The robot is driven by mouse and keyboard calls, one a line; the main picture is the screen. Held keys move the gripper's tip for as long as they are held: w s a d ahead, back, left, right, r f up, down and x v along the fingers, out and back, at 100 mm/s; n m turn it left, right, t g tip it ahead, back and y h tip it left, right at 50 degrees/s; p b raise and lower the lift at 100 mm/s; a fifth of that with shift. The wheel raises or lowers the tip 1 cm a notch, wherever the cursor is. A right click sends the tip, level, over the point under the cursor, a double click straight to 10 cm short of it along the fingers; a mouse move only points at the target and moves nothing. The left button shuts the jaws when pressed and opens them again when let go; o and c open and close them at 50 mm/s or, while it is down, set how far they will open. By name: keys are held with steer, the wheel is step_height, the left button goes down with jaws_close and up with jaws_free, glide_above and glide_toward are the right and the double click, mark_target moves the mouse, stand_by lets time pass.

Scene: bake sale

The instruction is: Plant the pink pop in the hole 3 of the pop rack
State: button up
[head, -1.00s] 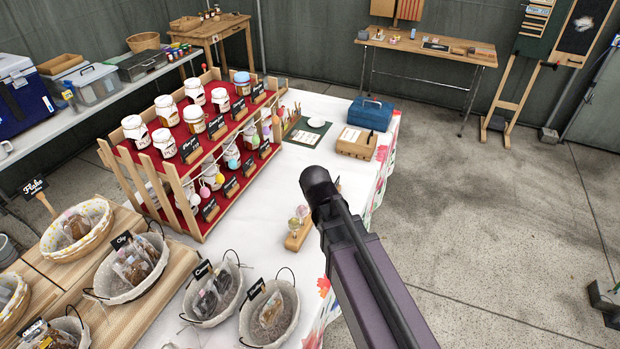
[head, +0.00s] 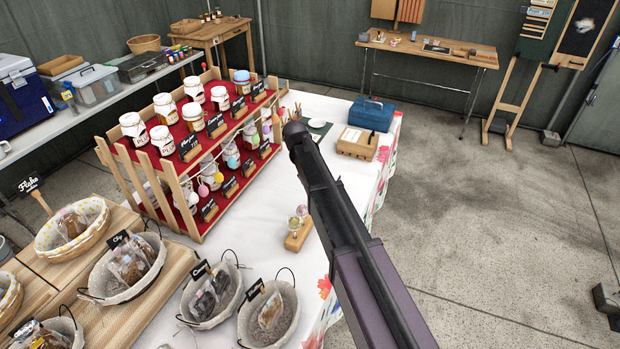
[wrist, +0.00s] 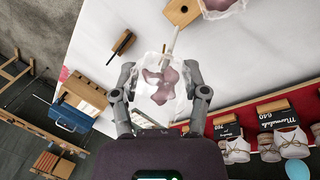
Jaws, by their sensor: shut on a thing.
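My gripper (wrist: 160,76) is shut on a dusty-pink pop (wrist: 163,90) in a clear wrapper, seen in the wrist view. Its pale stick points away from the gripper, toward the top of the frame. The pop rack (head: 298,240) is a small wooden block on the white tablecloth, left of my arm in the head view. Two pops (head: 302,211) stand in it. A corner of the rack (wrist: 180,13) shows at the wrist view's top, beside a wrapped pop (wrist: 222,5). The hole numbers are not readable. In the head view my arm hides the gripper and held pop.
A stepped jar stand (head: 190,215) is left of the pop rack. Baskets (head: 268,318) of wrapped treats stand in front. A blue box (head: 371,114) and a wooden box (head: 357,143) stand farther back.

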stand_by(0.4)
steer(key=shift+f+b, duration=2.9)
steer(key=shift+f+b, duration=2.3)
stand_by(0.7)
steer(key=o, duration=0.8)
steer(key=shift+r, duration=0.2)
